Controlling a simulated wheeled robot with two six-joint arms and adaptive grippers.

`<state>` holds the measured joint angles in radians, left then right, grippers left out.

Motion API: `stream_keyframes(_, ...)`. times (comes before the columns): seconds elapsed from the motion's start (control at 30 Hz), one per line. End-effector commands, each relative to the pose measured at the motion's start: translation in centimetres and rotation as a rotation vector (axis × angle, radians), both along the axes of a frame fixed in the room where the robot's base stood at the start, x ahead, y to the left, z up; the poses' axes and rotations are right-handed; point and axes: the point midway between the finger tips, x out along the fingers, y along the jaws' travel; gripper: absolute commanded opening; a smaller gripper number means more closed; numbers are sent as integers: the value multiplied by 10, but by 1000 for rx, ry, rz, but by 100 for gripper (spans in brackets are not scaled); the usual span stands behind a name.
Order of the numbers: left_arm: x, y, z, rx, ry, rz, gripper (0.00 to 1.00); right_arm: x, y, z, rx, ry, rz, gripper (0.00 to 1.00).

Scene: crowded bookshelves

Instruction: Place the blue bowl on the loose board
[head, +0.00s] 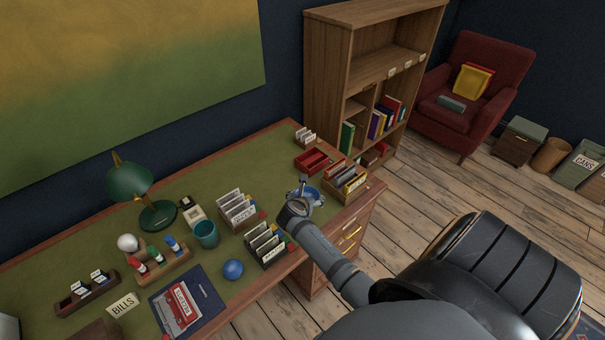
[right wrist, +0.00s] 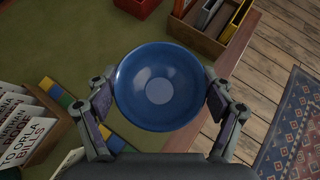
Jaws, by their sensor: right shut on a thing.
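The blue bowl (right wrist: 159,90) shows from above in the right wrist view, empty, between the two fingers of my right gripper (right wrist: 160,98). The fingers press on its opposite sides. In the head view the bowl (head: 311,194) is partly hidden by my right gripper (head: 303,192) at the right part of the green-topped desk. I cannot tell whether the bowl touches the desk or is just above it. I cannot pick out a loose board in either view. My left gripper is not in view.
A box of files (head: 346,182) and a red tray (head: 313,162) stand close behind the bowl. Card holders (head: 237,209), a teal cup (head: 206,234) and a blue ball (head: 233,269) are to its left. A wooden bookcase (head: 335,55) stands beyond the desk; floor is open to the right.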

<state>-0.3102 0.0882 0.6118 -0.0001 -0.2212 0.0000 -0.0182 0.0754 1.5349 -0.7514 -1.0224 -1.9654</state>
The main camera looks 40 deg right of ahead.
Motion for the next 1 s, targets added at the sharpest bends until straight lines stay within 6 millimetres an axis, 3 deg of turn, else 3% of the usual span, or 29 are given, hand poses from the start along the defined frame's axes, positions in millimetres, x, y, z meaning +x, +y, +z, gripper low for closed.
stream_keyframes(0.27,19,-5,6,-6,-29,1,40,-1,-4,1,0,0,-1,41)
stream_keyframes(0.6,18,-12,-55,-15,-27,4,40,-1,-3,-59,-1,-1,0,41)
stream_keyframes(1.0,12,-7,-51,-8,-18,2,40,-1,-3,-54,-1,-1,0,41)
